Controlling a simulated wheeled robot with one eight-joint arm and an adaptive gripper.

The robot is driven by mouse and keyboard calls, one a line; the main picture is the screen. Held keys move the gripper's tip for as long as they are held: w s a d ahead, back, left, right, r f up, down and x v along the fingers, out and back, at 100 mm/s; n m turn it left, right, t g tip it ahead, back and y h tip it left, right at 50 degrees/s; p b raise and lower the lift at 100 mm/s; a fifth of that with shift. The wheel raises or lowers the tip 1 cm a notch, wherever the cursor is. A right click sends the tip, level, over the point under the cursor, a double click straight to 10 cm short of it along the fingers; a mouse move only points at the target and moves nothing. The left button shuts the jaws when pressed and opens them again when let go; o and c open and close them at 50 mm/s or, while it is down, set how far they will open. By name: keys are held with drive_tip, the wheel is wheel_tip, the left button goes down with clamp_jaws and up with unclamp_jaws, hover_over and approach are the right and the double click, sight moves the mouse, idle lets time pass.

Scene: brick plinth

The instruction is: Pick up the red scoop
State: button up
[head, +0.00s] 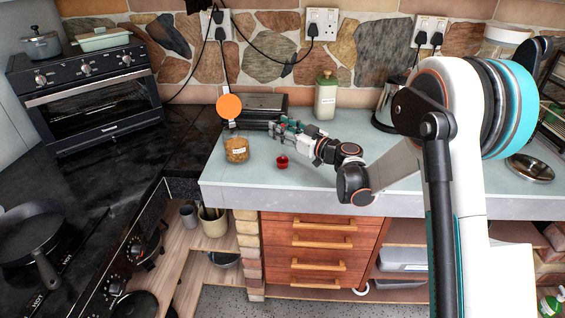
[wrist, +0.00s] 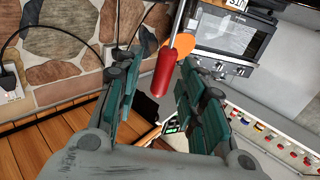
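In the wrist view, a red handle with a shiny metal shaft (wrist: 167,75) lies between the two fingers of my gripper (wrist: 158,62), with gaps on both sides. The shaft runs up past the top edge, so its far end is hidden. My gripper also shows in the head view (head: 288,128), over the back part of the counter and pointing left; its fingers are open. I cannot make out the red handle there.
A jar of brown contents (head: 237,149) stands on the pale counter (head: 330,182), left of the red cup-like thing. An orange disc (head: 229,106) stands upright near a dark appliance (head: 267,102). A green-lidded canister (head: 326,97) is behind my gripper. The counter's front is mostly clear.

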clamp_jaws()
drive_tip(key=shift+r, duration=0.1)
